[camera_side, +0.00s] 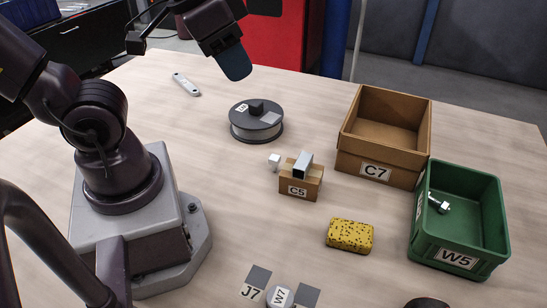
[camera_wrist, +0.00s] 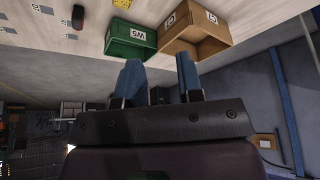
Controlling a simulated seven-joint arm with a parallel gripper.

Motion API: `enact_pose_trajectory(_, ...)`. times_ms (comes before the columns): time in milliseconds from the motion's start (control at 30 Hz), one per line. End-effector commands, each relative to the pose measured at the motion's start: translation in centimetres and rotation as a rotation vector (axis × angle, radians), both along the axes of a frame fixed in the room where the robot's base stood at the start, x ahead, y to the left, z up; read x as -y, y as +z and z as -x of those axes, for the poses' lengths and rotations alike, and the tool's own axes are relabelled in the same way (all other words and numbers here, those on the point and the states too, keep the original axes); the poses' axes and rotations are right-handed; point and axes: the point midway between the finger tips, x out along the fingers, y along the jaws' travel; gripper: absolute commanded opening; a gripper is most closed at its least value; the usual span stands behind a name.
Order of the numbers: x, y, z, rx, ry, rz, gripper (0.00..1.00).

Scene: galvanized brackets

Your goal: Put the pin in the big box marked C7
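The big cardboard box marked C7 (camera_side: 376,172) stands open at the back right, and its visible inside looks empty. It also shows upside down in the wrist view (camera_wrist: 177,42). I cannot tell for certain which piece is the pin. A small white and grey piece (camera_side: 439,205) lies in the green bin, and a grey metal piece (camera_side: 303,164) sits on the small box marked C5 (camera_side: 298,191). My gripper (camera_side: 236,66) is above the back of the table, left of C7. Its blue fingers (camera_wrist: 158,75) are apart with nothing seen between them.
The green bin marked W5 (camera_side: 457,258) stands right of C7. A round dark spool (camera_side: 257,132), a grey flat tool (camera_side: 186,85), a small white block (camera_side: 274,160) and a yellow sponge (camera_side: 349,236) lie on the table. Labelled dark squares (camera_side: 259,276) are near the front. Clear table surrounds the spool.

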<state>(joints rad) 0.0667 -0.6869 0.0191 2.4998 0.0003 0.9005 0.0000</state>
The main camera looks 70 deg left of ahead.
Motion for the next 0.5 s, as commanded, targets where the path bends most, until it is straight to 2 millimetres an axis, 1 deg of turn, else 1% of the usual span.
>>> enact_pose_trajectory(33, 0.4, -1.3, -0.2, -0.066, -0.019, 0.016, 0.34)
enact_pose_trajectory(167, 1.4, -5.3, -1.1, -0.232, -0.015, 0.092, 0.34)
enact_pose_trajectory(300, 2.2, -10.0, -2.3, -0.357, 0.082, 0.159, 0.34)
enact_pose_trajectory(367, 2.1, -12.1, -2.7, -0.390, 0.148, 0.168, 0.34)
enact_pose_trajectory(400, 1.9, -13.5, -3.0, -0.404, 0.199, 0.167, 0.34)
enact_pose_trajectory(467, 1.3, -15.5, -3.5, -0.412, 0.287, 0.154, 0.34)
enact_pose_trajectory(500, 0.6, -16.8, -3.8, -0.407, 0.347, 0.137, 0.34)
